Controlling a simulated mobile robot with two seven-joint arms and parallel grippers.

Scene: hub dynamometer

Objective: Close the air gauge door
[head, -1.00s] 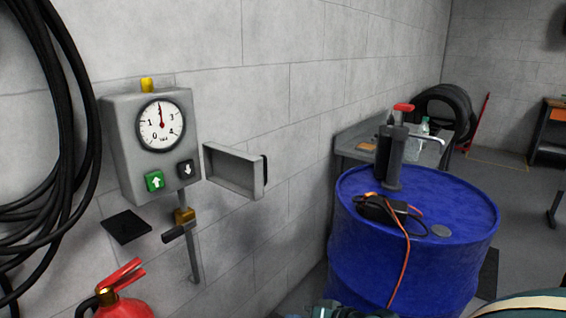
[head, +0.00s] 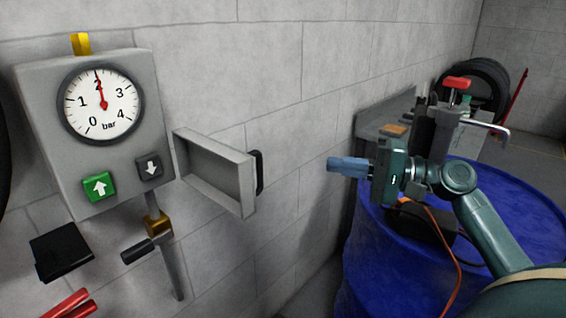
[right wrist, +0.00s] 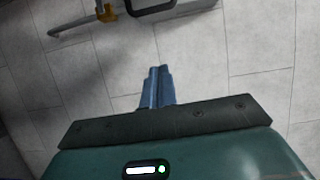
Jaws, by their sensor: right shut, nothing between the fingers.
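The grey air gauge box (head: 40,130) is on the wall at the left of the head view, with a round dial (head: 101,103) and green and dark arrow buttons. Its grey door (head: 215,172) stands open, swung out to the right of the box, with a dark handle (head: 257,172) at its far edge. My right gripper (head: 333,165) is shut and empty, to the right of the door and apart from it. In the right wrist view its blue fingers (right wrist: 157,88) are together, with part of the door (right wrist: 165,8) at the top edge. My left gripper is not in view.
A blue drum (head: 365,270) stands at the right under my right arm, carrying a pump and a black device with an orange cable. A brass valve (head: 157,225) and pipe are below the box. Open air lies between gripper and door.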

